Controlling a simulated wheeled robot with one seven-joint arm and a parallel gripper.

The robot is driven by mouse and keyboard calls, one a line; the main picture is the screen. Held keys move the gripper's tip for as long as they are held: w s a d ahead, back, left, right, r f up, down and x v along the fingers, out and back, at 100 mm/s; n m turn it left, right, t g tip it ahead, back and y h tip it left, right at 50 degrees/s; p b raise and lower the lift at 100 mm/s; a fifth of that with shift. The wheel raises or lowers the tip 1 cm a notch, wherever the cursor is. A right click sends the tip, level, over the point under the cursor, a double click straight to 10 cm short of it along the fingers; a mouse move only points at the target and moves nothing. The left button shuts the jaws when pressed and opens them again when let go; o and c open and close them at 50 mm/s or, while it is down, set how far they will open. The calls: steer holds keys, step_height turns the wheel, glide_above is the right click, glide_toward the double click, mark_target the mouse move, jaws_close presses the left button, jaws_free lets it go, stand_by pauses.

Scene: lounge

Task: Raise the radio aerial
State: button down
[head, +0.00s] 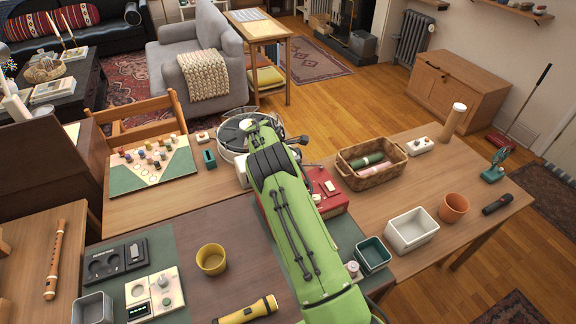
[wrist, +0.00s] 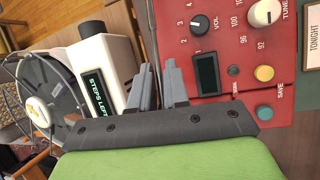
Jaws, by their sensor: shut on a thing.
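The red radio (head: 330,194) stands on the table, partly hidden behind my green arm in the head view. In the wrist view the radio's red face (wrist: 216,30) shows a VOL knob (wrist: 199,25), a TUNE knob (wrist: 264,12), a small dark display and a SAVE button. A thin dark rod, the aerial (wrist: 153,30), runs along the radio's left edge down to my fingers. My gripper (wrist: 158,70) is shut on the aerial, its two grey fingers close together on either side of it. The aerial's lower end is hidden by the fingers.
A white device with a "STEPS LEFT" display (wrist: 97,92) stands close left of my fingers, beside a round grey disc (wrist: 45,95) in a wire frame. A wicker basket (head: 371,163) is right of the radio. A yellow cup (head: 211,259) and flashlight (head: 246,309) are nearer.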

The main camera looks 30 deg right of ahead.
steer(key=d+r+y+p, duration=0.1)
steer(key=r+p, duration=0.1)
steer(key=d+r+y+p, duration=0.1)
steer(key=r+y, duration=0.1)
steer(key=shift+s+d+r+p, duration=0.1)
steer(key=shift+d+p, duration=0.1)
steer(key=shift+p, duration=0.2)
steer(key=shift+d+r+y+p, duration=0.25)
steer(key=shift+y+p, duration=0.1)
steer(key=shift+y, duration=0.25)
steer(key=shift+d, duration=0.25)
steer(key=c, duration=1.2)
jaws_free()
steer(key=shift+r, duration=0.1)
